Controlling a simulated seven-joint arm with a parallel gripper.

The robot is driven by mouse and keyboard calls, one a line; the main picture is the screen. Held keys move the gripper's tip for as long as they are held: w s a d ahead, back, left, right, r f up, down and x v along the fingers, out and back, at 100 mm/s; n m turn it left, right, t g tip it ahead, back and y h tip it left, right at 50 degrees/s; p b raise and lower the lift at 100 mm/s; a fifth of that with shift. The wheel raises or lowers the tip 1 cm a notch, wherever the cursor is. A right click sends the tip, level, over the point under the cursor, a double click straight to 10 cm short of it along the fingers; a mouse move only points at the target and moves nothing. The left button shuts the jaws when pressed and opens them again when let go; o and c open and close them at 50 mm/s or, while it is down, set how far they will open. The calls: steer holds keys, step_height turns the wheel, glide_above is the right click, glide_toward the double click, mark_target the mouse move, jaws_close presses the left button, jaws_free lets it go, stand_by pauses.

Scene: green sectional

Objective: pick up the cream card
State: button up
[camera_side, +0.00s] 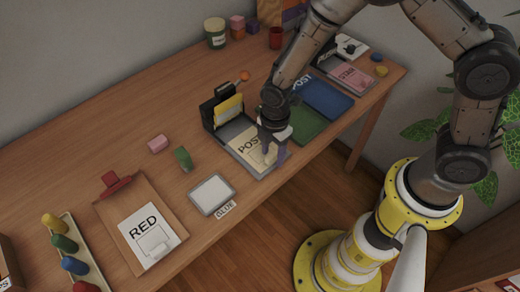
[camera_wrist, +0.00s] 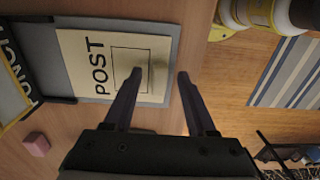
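The cream card (camera_side: 246,146), printed POST with an outlined box, lies flat in a grey tray (camera_side: 232,130) near the table's front edge. In the wrist view the cream card (camera_wrist: 108,42) fills much of the tray (camera_wrist: 90,20). My gripper (camera_side: 272,160) points down over the card's front end. In the wrist view my gripper (camera_wrist: 160,74) is open and empty. One fingertip shows over the card's printed box and the other beyond the tray's edge. I cannot tell whether the fingers touch the card.
A black holder with a yellow front (camera_side: 228,108) stands at the tray's back. Green (camera_side: 302,120) and blue (camera_side: 325,98) flat pieces lie to the right. A pink block (camera_side: 158,144), green object (camera_side: 184,159), white-faced pad (camera_side: 211,194) and RED clipboard (camera_side: 124,190) lie left.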

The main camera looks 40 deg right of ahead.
jaws_close()
steer(key=shift+r, duration=0.1)
steer(key=shift+r, duration=0.5)
step_height(320, 180, up, 2)
steer(key=shift+s+r, duration=0.1)
steer(key=shift+r, duration=0.1)
steer(key=s+d+r, duration=0.5)
steer(key=s+r, duration=0.4)
steer(key=s, duration=0.3)
glide_toward(256, 146)
steer(key=s, duration=0.3)
steer(key=shift+w+f, duration=0.1)
steer(key=shift+f, duration=3.05)
